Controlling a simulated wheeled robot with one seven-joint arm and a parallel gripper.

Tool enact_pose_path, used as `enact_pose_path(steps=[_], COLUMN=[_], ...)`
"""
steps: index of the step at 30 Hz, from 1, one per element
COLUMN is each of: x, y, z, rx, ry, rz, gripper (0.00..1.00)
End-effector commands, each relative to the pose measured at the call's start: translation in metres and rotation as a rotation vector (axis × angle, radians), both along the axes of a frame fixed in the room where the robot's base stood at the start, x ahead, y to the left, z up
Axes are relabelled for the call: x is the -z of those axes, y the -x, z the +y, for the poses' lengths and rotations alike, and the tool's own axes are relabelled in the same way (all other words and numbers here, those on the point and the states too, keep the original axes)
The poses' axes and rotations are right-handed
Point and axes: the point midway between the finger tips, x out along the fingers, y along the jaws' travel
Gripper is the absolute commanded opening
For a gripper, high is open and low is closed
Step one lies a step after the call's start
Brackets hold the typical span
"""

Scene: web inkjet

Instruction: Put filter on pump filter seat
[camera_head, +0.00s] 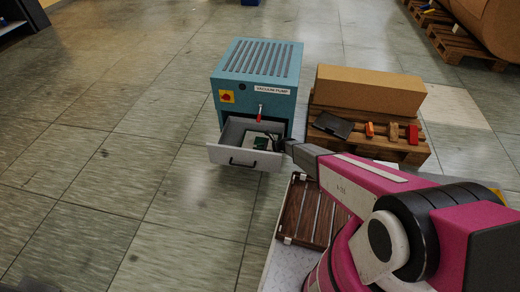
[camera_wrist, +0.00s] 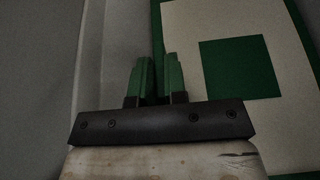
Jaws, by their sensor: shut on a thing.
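The teal vacuum pump (camera_head: 252,95) stands on the floor with its front drawer (camera_head: 235,156) pulled open. A pale plate with green and dark parts (camera_head: 251,141) lies in the drawer. My gripper (camera_head: 276,145) reaches into the drawer from the right, low over this plate. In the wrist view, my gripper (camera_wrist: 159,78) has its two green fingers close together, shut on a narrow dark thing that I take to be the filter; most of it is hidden. To their right is a cream plate (camera_wrist: 185,50) with a green square. I cannot tell whether the held thing touches it.
A pallet (camera_head: 385,148) right of the pump carries a brown box (camera_head: 370,88), a dark flat case (camera_head: 333,124) and small orange and red blocks. A tray with brown slats (camera_head: 312,213) lies in front, below my arm. The floor at the left is clear.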

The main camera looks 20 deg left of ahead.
Motion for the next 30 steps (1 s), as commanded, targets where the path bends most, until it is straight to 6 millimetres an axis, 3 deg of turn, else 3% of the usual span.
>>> enact_pose_path(steps=[9,10,12,23,30], x=[0.003,0.003,0.002,-0.003,-0.017], y=[0.000,0.000,0.000,0.001,-0.003], z=[0.000,0.000,0.000,-0.001,-0.037], rx=[0.000,0.000,0.000,0.000,0.002], ry=[0.000,0.000,0.000,0.000,0.000], rz=[0.000,0.000,0.000,0.000,0.000], gripper=[0.00,0.22,0.38,0.38,0.38])
